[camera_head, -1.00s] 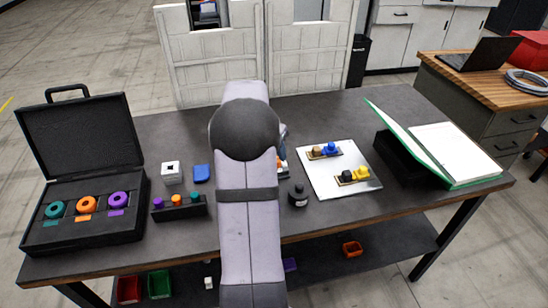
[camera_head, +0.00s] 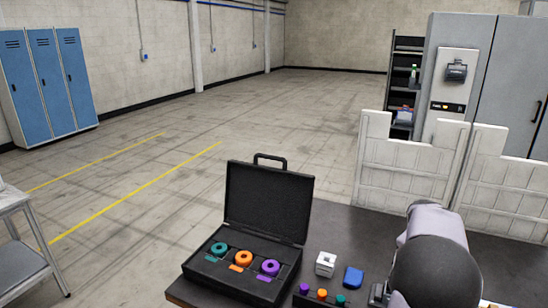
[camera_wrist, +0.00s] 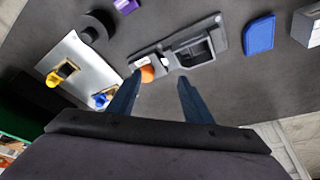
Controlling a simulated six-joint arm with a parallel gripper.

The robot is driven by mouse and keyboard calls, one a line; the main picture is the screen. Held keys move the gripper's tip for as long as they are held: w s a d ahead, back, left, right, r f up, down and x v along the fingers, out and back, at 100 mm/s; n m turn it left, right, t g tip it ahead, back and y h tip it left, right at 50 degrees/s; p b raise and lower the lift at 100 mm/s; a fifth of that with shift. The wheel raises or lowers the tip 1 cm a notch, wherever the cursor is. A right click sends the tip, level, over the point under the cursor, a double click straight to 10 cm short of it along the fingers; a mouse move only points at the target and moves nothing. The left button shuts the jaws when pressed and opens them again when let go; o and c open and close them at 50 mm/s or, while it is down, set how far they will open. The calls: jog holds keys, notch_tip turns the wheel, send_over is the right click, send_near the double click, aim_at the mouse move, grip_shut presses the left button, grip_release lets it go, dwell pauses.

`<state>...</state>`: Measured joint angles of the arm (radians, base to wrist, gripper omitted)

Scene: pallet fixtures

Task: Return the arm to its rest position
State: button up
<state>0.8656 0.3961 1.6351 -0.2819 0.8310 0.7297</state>
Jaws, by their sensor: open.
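My arm (camera_head: 435,262) shows at the lower right of the head view, bent over the table. Its gripper is not clearly visible there. In the wrist view my gripper (camera_wrist: 160,80) is open, with two dark blue-grey fingers apart and nothing held. It hangs over the dark table (camera_wrist: 235,85). Beyond the fingertips lies a grey fixture (camera_wrist: 222,38) with a rectangular pocket. An orange piece (camera_wrist: 147,74) shows beside the left fingertip, seemingly below it at the fixture's end.
An open black case (camera_head: 235,282) holds teal, orange and purple rings. Beside it are a white block (camera_head: 325,264), a blue block (camera_head: 353,278) and several coloured pegs. White panels (camera_head: 410,175) stand behind the table. A white board (camera_wrist: 75,65) carries yellow and blue pieces.

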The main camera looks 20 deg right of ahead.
jog(key=w+a+r+n+y+p, duration=0.15)
jog(key=a+n+p, duration=0.3)
jog(key=a, duration=0.85)
jog(key=w+a+r+n+y+p, duration=0.1)
jog(key=w+a+r+n+p, duration=0.3)
jog(key=a, duration=0.9)
jog(key=s+a+n+y+p, duration=0.2)
jog(key=s+a+n+p, duration=0.45)
jog(key=s+a, duration=0.8)
notch_tip(320, 180, down, 47)
jog(key=w+a+n+b, duration=0.1)
jog(key=w+b, duration=0.1)
jog(key=b, duration=4.7)
jog(key=shift+a, duration=0.25)
